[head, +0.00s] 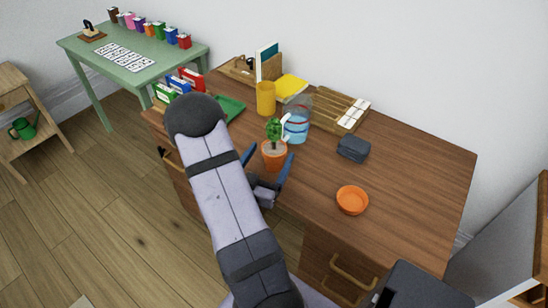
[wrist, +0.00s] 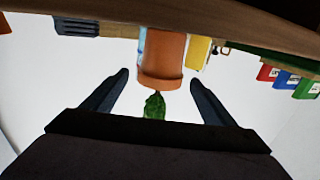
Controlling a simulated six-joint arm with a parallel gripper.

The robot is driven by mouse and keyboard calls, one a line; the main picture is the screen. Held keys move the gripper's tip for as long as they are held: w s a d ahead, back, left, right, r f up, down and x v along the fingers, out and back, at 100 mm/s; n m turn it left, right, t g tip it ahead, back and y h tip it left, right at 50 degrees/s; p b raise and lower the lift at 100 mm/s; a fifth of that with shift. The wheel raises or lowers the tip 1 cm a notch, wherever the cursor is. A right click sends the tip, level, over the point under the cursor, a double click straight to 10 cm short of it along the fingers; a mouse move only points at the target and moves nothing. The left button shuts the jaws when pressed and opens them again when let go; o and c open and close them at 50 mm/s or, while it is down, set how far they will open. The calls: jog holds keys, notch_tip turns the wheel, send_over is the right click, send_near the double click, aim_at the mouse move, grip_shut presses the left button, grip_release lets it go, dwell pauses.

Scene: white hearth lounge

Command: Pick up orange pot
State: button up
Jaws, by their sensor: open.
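The orange pot (head: 274,158) holds a green cactus-like plant (head: 273,130) and stands upright near the front edge of the brown desk. My gripper (head: 268,165) is at the desk's front edge with its two blue-grey fingers either side of the pot's near side. In the wrist view, which is upside down, the pot (wrist: 161,60) lies between and just beyond the open fingertips (wrist: 160,82), with gaps on both sides. The plant (wrist: 154,105) hangs below it in that picture. The gripper is open and empty.
Behind the pot stand a clear blue-banded container (head: 296,124) and a yellow cup (head: 265,98). An orange dish (head: 352,200) and a dark grey box (head: 353,149) are to the right. A green tray (head: 230,109) is left. The desk's right part (head: 420,180) is clear.

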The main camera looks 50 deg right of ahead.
aim_at(274, 149)
jog(key=shift+x, duration=1.6)
jog(key=shift+p+x, duration=0.45)
jog(key=shift+x, duration=1.6)
jog(key=c, duration=1.5)
jog(key=shift+r, duration=0.15)
jog(key=shift+r+p, duration=0.6)
jog(key=shift+r, duration=4.3)
